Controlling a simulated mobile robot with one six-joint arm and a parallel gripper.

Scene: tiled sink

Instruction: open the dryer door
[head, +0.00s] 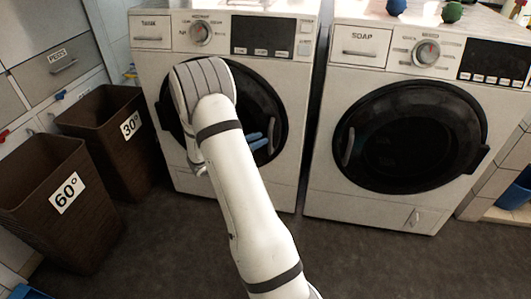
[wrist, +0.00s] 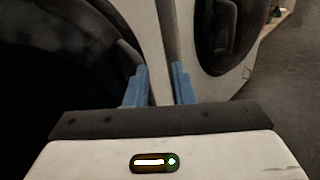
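Two white front-loaders with round black doors stand side by side. The right one is marked SOAP; the left one's drawer label is too small to read surely, and I take it as the dryer (head: 292,160). Its dark door (head: 262,95) looks closed, partly hidden by my arm. A pale curved bar, apparently the handle (head: 271,135), shows at the door's right side beside my gripper (head: 258,143). In the wrist view my gripper (wrist: 159,87) has its blue fingers apart, with nothing clearly between them. Contact with the handle cannot be told.
The right machine's door (head: 410,140) is closed, with a handle (head: 348,147) at its left. Brown baskets marked 60° (head: 55,225) and 30° (head: 100,160) stand at left. A narrow gap separates the machines. The dark floor in front is clear.

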